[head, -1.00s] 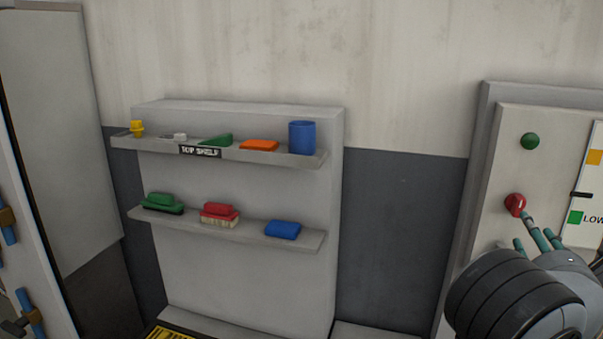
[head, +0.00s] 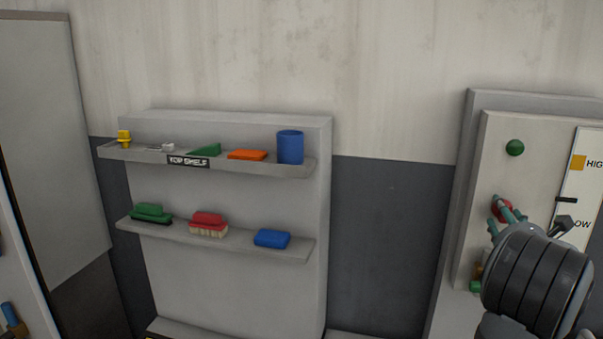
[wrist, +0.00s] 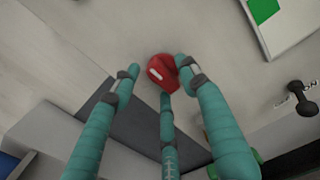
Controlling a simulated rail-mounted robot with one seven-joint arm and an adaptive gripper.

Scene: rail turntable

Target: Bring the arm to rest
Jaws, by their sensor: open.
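My gripper (head: 502,217) is at the right of the head view, in front of a grey wall panel (head: 484,165). Its teal fingers are spread and hold nothing. They overlap a red knob (head: 506,208) on that panel. In the wrist view the gripper (wrist: 158,85) has its fingertips around and just in front of the red knob (wrist: 158,72). I cannot tell whether any finger touches it. The dark grey wrist of my arm hides the lower part of the panel.
The panel also has a green button (head: 515,148) and a white HIGH/LOW gauge (head: 583,177). To the left stands a shelf unit (head: 228,285) with a blue cup (head: 290,147), a blue block (head: 272,238) and several brushes and blocks. Bare wall (head: 385,240) lies between them.

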